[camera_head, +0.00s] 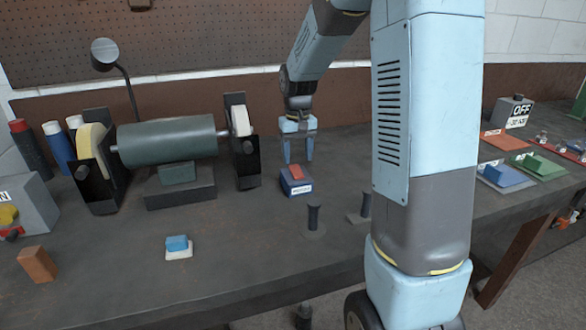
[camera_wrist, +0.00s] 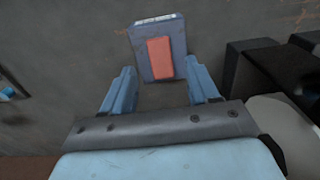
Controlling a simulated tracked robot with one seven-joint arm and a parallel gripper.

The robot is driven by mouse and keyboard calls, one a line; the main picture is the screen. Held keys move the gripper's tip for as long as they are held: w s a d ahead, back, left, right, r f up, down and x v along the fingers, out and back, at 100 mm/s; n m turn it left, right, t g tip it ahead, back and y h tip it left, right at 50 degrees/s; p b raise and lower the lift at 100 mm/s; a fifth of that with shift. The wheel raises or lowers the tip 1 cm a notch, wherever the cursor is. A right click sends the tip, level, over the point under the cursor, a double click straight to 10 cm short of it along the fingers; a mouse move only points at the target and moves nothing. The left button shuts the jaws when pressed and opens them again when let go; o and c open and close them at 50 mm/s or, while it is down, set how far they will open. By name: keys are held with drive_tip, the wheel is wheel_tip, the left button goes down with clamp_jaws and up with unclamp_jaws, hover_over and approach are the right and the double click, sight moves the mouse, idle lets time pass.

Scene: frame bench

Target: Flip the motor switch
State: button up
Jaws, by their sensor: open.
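The motor switch (camera_head: 296,181) is a small dark blue box with a red rocker on top and a white label on its front. It stands on the bench just right of the grinder. My gripper (camera_head: 299,160) points down above the switch, its two blue fingers apart with nothing between them. In the wrist view the switch box (camera_wrist: 140,52) and its red rocker (camera_wrist: 160,58) lie just ahead of and between the fingertips of my gripper (camera_wrist: 160,84). I cannot tell whether a finger touches the rocker.
The bench grinder (camera_head: 166,140) with a wheel at each end stands left of the switch. Two short dark posts (camera_head: 314,217) stand in front of it. A blue block on a white base (camera_head: 177,246) and a brown block (camera_head: 37,264) lie front left. Colored trays (camera_head: 537,165) lie right.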

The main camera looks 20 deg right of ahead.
sight(297, 171)
drive_tip(key=shift+f, duration=2.4)
drive_tip(key=c, duration=1)
drive_tip(key=shift+w+r+g, duration=0.1)
drive_tip(key=shift+w+g, duration=0.2)
drive_tip(key=shift+g, duration=0.75)
drive_tip(key=shift+w+g, duration=0.25)
drive_tip(key=shift+g, duration=0.8)
drive_tip(key=shift+c, duration=0.2)
drive_tip(key=o, duration=1)
drive_tip(key=shift+o, duration=0.2)
